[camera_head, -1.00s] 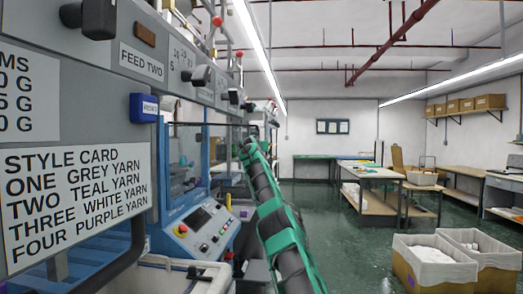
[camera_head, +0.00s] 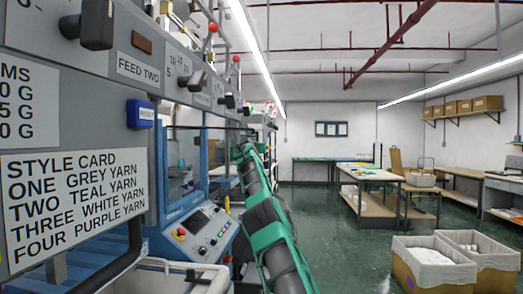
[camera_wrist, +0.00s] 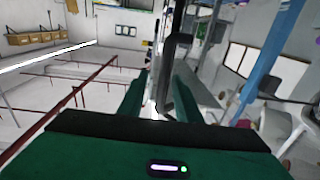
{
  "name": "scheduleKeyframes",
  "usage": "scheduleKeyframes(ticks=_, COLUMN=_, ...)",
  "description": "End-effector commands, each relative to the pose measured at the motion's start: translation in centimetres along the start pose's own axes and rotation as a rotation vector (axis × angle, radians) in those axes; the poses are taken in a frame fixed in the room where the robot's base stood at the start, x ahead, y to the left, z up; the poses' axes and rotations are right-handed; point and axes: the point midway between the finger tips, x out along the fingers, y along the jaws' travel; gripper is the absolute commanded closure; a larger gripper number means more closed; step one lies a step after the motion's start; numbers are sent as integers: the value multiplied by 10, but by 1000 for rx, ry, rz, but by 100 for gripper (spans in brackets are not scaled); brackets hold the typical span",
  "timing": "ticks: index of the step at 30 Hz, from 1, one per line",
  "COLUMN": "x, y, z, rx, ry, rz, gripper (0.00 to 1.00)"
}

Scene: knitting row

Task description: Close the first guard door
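The nearest knitting machine fills the left of the head view. Its blue-framed clear guard (camera_head: 186,160) stands above a control panel (camera_head: 200,233). I cannot tell how far its door stands open. My gripper (camera_head: 243,148) is at the far end of my green and black arm, right of the guard, with its fingertips small and partly hidden. In the wrist view my gripper's green fingers (camera_wrist: 158,95) are apart. A dark grey bar (camera_wrist: 172,58), possibly a door handle, runs between or just beyond them. I cannot tell whether they touch it.
A grey panel with a style card (camera_head: 75,205) and black knobs (camera_head: 97,22) juts close on the left. White-lined bins (camera_head: 430,262) stand at the front right. A worktable (camera_head: 370,178) is behind them. Green floor (camera_head: 340,235) is clear between the arm and the bins.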

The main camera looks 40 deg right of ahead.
Motion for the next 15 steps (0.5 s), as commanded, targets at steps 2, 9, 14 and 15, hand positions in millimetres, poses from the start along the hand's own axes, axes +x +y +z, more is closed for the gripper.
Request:
scheduleKeyframes(ticks=2, x=1, y=0, z=2, rx=0, ry=-2, rz=1, gripper=69)
scheduleKeyframes(ticks=9, x=-4, y=0, z=2, rx=0, ry=-5, rz=2, gripper=69)
scheduleKeyframes(ticks=14, x=-13, y=0, z=2, rx=2, ry=-6, rz=2, gripper=69)
scheduleKeyframes(ticks=15, x=-15, y=0, z=2, rx=2, ry=-5, rz=2, gripper=69)
